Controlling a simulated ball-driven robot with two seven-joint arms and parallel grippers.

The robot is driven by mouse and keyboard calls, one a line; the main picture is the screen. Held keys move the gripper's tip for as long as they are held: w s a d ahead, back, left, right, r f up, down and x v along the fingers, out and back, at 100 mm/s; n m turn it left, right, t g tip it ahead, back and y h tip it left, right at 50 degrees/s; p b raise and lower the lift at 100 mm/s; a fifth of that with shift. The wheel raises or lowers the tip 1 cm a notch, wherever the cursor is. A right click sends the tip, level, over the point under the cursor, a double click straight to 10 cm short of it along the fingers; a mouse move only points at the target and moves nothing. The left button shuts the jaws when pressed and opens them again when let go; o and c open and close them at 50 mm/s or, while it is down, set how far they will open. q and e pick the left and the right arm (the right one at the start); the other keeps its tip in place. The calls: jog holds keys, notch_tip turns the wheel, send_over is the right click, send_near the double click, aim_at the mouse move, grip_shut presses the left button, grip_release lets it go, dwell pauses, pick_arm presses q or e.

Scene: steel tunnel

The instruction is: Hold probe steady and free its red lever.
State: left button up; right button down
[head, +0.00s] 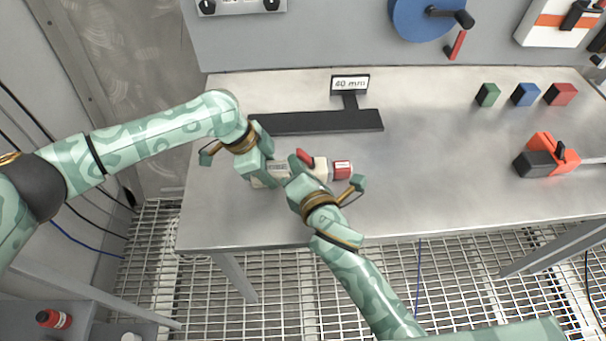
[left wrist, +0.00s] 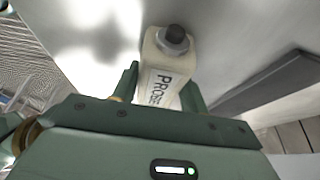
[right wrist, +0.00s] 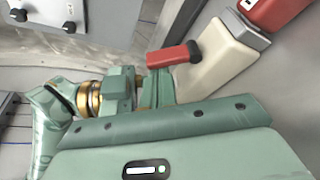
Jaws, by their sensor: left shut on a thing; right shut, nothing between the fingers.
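The probe (head: 319,168) is a cream body with a red end cap (head: 342,170), lying along the steel table. Its label and dark round tip show in the left wrist view (left wrist: 165,75). The red lever (head: 304,158) stands off the probe's side; in the right wrist view the lever (right wrist: 173,55) sticks out to the left from the cream body (right wrist: 222,55). My left gripper (head: 262,178) is shut on the probe's left part. My right gripper (head: 295,182) is shut and empty, close beside the probe near the lever; whether it touches is hidden.
A black stand with a "40 mm" sign (head: 349,85) is behind the probe. Green (head: 488,95), blue (head: 525,94) and red (head: 560,94) blocks lie at the back right. An orange and black tool (head: 543,157) lies at the right. The table between is clear.

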aim_at(311, 160)
jog(key=shift+w, duration=0.15)
jog(key=shift+d+r+m, duration=0.1)
jog(key=shift+d+m, duration=0.05)
jog(key=shift+m, duration=0.35)
jog(key=m, duration=0.1)
jog(key=d+r+m+t+y, duration=0.1)
jog(key=m, duration=0.1)
jog(key=shift+d, duration=0.15)
jog(key=shift+d+m, duration=0.15)
jog(key=shift+m, duration=0.35)
pick_arm(q)
jog(key=shift+f, duration=0.1)
pick_arm(e)
jog(key=shift+d+r, duration=0.15)
jog(key=shift+d, duration=0.35)
jog(key=s+d, duration=0.1)
jog(key=s, duration=0.2)
jog(key=s+f, duration=0.1)
jog(key=s, duration=0.2)
jog(key=s+d+f, duration=0.1)
jog(key=s, duration=0.2)
jog(key=shift+s+d, duration=0.25)
jog(key=shift+d, duration=0.1)
